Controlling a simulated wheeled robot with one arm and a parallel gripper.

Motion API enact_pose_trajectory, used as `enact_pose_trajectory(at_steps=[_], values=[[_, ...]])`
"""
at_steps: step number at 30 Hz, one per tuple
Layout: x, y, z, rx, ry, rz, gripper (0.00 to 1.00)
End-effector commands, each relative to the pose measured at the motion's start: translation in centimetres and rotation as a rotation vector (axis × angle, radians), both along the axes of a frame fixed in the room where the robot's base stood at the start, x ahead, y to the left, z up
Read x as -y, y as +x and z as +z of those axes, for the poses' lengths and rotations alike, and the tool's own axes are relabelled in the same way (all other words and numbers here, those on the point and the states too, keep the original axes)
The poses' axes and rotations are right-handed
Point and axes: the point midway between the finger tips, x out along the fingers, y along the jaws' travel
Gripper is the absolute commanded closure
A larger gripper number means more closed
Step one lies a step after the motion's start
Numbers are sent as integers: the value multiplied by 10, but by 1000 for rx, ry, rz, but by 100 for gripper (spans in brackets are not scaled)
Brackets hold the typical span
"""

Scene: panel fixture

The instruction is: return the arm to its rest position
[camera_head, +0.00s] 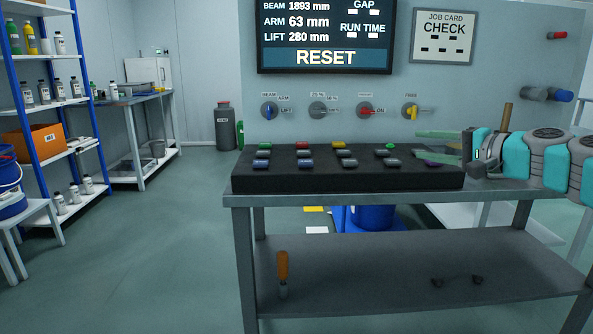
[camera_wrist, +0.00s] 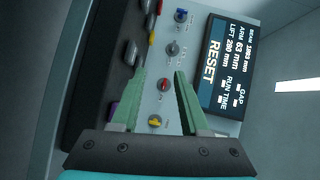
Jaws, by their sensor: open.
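My gripper (camera_head: 440,143) is at the right end of the black button block, its pale green fingers pointing left and spread apart with nothing between them. My teal and grey arm (camera_head: 548,158) reaches in from the right edge. In the wrist view the open fingers of my gripper (camera_wrist: 160,95) point toward the panel. The yellow knob (camera_wrist: 154,121) shows between the finger bases there, and the screen reading RESET (camera_wrist: 222,70) is beyond on the right. In the head view the fingers partly cover the block's right end, including a purple button (camera_head: 432,161).
The black block (camera_head: 345,183) with several coloured buttons stands on a grey table (camera_head: 400,198). Behind it the panel carries four knobs, including a yellow one (camera_head: 411,111), under the screen (camera_head: 325,35). An orange-handled tool (camera_head: 282,270) stands on the lower shelf.

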Motion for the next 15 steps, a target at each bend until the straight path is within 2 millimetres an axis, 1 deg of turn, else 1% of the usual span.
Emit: enact_pose_trajectory(at_steps=[1,2,4,7,8,9,11,12,14,15], values=[[-20,-6,-3,-11,-32,35,55],[-31,-10,-5,-17,-52,55,55],[-63,-22,-13,-39,-108,115,55],[-117,-51,-34,-83,-221,221,55],[-133,-61,-43,-100,-260,257,55],[-153,-76,-56,-123,-315,300,55],[-178,-101,-77,-161,-399,364,55],[-193,-118,-93,-188,-456,403,55],[-210,-147,-120,-235,-543,465,55],[-218,-167,-137,-266,-603,502,55]])
